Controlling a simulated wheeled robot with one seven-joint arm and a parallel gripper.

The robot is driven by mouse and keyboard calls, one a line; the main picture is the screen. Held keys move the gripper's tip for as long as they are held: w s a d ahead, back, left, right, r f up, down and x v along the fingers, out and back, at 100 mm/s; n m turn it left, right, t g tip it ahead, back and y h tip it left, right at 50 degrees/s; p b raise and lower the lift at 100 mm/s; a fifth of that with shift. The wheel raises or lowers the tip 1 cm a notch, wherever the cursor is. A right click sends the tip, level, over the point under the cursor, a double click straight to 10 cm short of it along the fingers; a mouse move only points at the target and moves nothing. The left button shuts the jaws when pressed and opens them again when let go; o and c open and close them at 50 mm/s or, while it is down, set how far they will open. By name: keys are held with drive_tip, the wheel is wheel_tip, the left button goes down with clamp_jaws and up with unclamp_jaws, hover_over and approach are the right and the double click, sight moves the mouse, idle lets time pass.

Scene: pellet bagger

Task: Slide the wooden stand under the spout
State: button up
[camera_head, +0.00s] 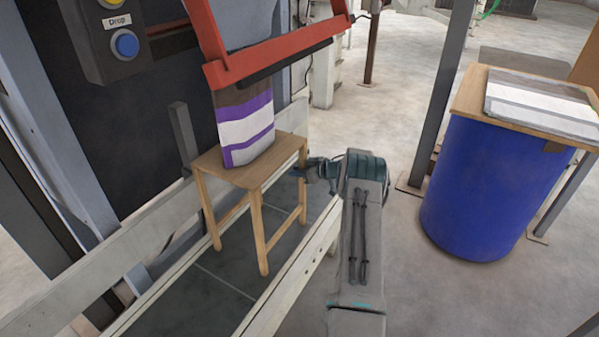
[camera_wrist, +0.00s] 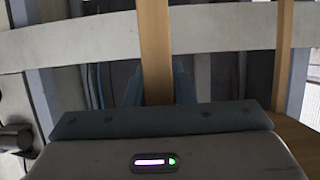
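The wooden stand (camera_head: 216,172) is upright on the dark conveyor bed between pale side rails, under the red-framed spout (camera_head: 270,55). A bag striped in purple, white and brown (camera_head: 246,130) hangs below the spout's red frame, its bottom at the stand's top; I cannot tell whether it rests on it. My gripper (camera_head: 303,171) is at the stand's right-hand leg, reaching in from the right. In the wrist view a wooden leg (camera_wrist: 155,45) stands between my fingers (camera_wrist: 157,88), which appear to press it from both sides. The leg's part behind the gripper body is hidden.
A control box with a blue button (camera_head: 124,44) labelled Drop is at upper left. A grey post (camera_head: 182,132) stands behind the stand. At right is a blue drum (camera_head: 490,185) with a board and a flat bag (camera_head: 545,103) on top. The floor between is clear.

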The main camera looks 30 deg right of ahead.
drive_tip(key=o, duration=0.4)
drive_tip(key=shift+w+a, duration=0.1)
drive_tip(key=v, duration=1.3)
drive_tip(key=shift+s+r, duration=0.1)
drive_tip(key=shift+s, duration=0.25)
